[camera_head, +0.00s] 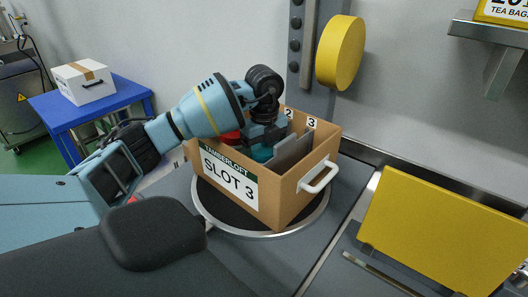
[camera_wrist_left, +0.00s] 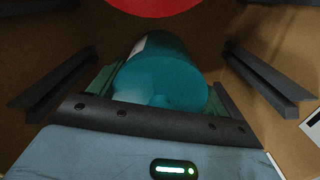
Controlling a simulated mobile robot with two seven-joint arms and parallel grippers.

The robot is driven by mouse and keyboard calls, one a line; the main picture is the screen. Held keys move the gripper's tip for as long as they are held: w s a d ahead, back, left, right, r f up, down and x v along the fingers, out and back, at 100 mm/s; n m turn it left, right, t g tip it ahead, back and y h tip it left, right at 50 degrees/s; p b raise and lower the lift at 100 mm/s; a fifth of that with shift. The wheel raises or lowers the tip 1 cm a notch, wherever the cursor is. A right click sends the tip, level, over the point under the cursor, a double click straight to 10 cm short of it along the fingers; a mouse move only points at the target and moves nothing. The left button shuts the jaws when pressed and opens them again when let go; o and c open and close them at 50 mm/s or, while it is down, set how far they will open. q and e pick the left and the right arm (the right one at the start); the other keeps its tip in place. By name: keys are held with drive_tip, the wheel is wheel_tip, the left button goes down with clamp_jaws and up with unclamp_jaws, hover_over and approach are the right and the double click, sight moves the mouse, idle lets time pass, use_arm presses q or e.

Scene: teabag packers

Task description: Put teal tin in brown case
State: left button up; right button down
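The brown case (camera_head: 285,195), labelled SLOT 3, stands on a round turntable with its top open. A teal tin (camera_head: 262,153) shows inside it, partly hidden by my gripper and the front wall. My left gripper (camera_head: 265,137) reaches down into the case from above. My right gripper is not in view.
A red item (camera_head: 230,136) sits in the case left of the teal tin. Grey dividers (camera_head: 292,152) and tabs numbered 2 and 3 show inside. A yellow panel (camera_head: 440,232) stands at right. A white box (camera_head: 84,82) sits on a blue table (camera_head: 45,105) at left.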

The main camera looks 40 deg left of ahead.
use_arm(q)
drive_tip(key=o, duration=0.4)
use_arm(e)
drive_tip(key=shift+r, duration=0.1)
use_arm(q)
wheel_tip(320, 180, up, 6)
drive_tip(key=shift+w+f, duration=0.1)
wheel_tip(320, 180, up, 7)
drive_tip(key=shift+f+p, duration=0.2)
drive_tip(key=shift+p, duration=0.8)
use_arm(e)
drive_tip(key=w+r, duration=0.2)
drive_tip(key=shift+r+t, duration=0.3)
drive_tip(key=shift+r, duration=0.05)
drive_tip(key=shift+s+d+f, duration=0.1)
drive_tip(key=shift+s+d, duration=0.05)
